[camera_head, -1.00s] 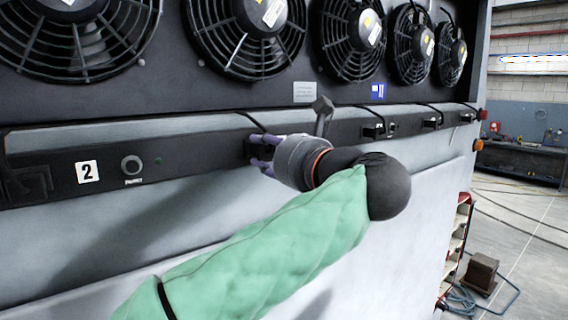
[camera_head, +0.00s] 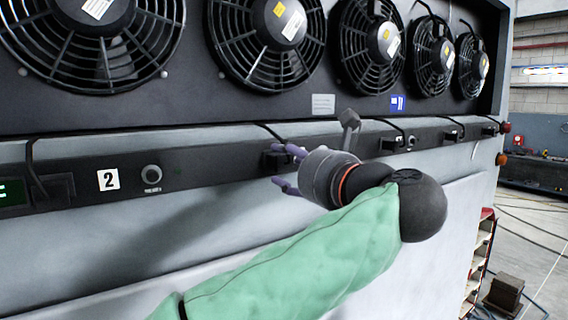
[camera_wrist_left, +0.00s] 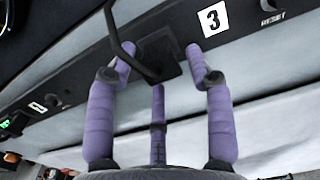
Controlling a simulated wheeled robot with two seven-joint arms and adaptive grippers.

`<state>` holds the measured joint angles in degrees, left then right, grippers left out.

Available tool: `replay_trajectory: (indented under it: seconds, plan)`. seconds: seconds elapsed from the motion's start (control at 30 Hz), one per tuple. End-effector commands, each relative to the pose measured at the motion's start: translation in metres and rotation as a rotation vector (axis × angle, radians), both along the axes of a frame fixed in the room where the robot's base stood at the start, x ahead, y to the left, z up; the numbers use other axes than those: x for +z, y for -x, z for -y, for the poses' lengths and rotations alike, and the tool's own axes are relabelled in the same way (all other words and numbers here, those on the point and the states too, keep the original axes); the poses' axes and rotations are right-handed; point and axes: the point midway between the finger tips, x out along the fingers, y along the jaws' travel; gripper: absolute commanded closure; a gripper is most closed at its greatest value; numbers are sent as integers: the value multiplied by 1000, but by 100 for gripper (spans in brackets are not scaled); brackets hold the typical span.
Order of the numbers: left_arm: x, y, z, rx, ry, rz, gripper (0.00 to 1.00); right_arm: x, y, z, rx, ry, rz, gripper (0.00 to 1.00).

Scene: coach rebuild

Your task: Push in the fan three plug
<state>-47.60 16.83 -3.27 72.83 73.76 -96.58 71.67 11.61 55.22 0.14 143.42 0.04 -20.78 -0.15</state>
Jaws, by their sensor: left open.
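The fan three plug is a black block (camera_head: 272,159) with a black cable, at the dark rail left of my gripper. My left gripper (camera_head: 283,168) has purple fingers spread wide. In the left wrist view two fingers of the left gripper (camera_wrist_left: 160,62) flank the plug and a third lies below it, apparently not closed on it. My right gripper is not in view.
Large caged fans (camera_head: 268,40) line the panel above. The pale panel below the rail is clear.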

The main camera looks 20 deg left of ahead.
Motion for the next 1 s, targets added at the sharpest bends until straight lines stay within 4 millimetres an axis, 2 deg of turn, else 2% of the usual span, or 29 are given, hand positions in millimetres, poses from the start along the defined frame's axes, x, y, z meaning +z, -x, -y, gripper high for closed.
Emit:
replay_trajectory:
  seconds: [0.2, 0.43, 0.63, 1.0]
  plan:
    - [0, 27, 36, -4, -1, 1, 47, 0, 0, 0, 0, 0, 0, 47]
    - [0, 50, 66, -3, -1, -1, 47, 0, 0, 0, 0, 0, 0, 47]
    - [0, 59, 76, -1, 0, 0, 47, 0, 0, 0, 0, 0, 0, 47]
    - [-1, 60, 77, 0, 1, -1, 47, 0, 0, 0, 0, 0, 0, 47]
